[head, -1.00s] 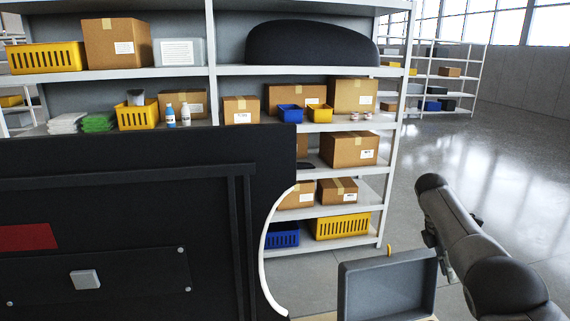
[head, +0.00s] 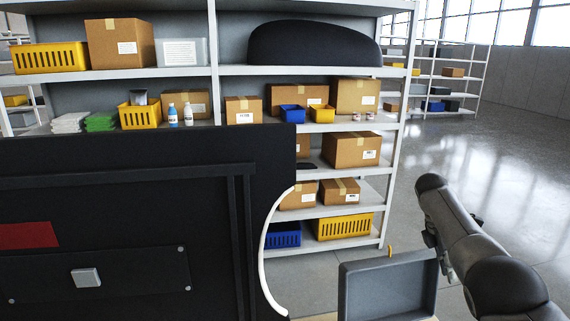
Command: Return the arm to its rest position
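My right arm (head: 462,232) comes in from the lower right of the head view, grey with dark rounded joints. My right gripper (head: 436,243) shows only as small dark parts at the arm's left side, above the grey open tray. The arm hides most of it, so its fingers cannot be made out. It appears apart from the shelves. My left arm and gripper are not in view.
A large black panel (head: 120,220) with a curved white-edged cutout fills the lower left. A grey tray (head: 345,290) stands at the bottom, near my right arm. Behind is a white shelf rack (head: 340,126) with boxes and bins. Open floor (head: 500,160) lies right.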

